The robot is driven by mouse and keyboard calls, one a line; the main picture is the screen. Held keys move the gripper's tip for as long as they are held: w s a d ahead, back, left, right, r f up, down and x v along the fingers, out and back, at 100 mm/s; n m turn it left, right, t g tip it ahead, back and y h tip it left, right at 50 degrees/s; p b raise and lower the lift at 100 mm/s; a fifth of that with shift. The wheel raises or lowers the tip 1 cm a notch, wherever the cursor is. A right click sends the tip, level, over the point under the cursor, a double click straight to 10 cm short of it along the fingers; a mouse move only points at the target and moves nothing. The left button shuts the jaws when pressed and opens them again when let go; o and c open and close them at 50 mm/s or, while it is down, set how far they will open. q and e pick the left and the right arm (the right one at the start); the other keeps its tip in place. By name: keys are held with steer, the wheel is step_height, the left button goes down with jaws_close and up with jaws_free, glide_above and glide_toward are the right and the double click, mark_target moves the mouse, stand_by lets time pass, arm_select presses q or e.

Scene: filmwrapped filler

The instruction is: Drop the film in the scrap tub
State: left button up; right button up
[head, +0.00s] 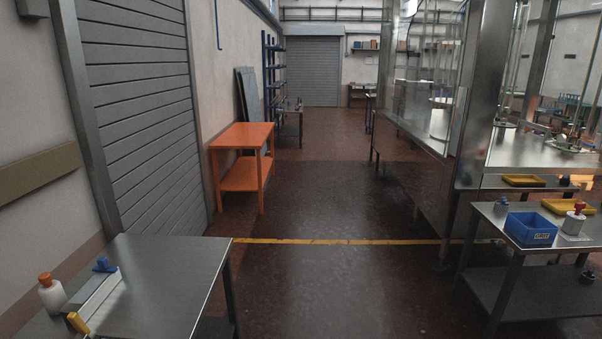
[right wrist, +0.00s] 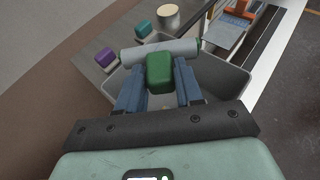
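In the right wrist view, my right gripper (right wrist: 159,75) has its two blue fingers on either side of a rounded green block (right wrist: 159,70) and appears shut on it. A pale grey roll (right wrist: 133,55), which may be the film, lies crosswise at the fingertips, against the green block; I cannot tell whether the two are joined. A grey open tub (right wrist: 235,79), which may be the scrap tub, shows beneath the fingers and roll. Its inside is mostly hidden by my gripper. My left gripper is in neither view.
A purple block (right wrist: 105,57), another green block (right wrist: 145,29) and a cream cylinder (right wrist: 168,16) stand beyond the tub. In the head view, a steel table (head: 185,265) is at lower left, an orange table (head: 240,136) behind it, and a blue bin (head: 530,230) at right. The middle floor is clear.

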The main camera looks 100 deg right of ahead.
steer(key=o, duration=0.4)
steer(key=shift+o, duration=0.2)
steer(key=shift+a, duration=0.1)
steer(key=v, duration=1.3)
steer(key=shift+s+r, duration=0.15)
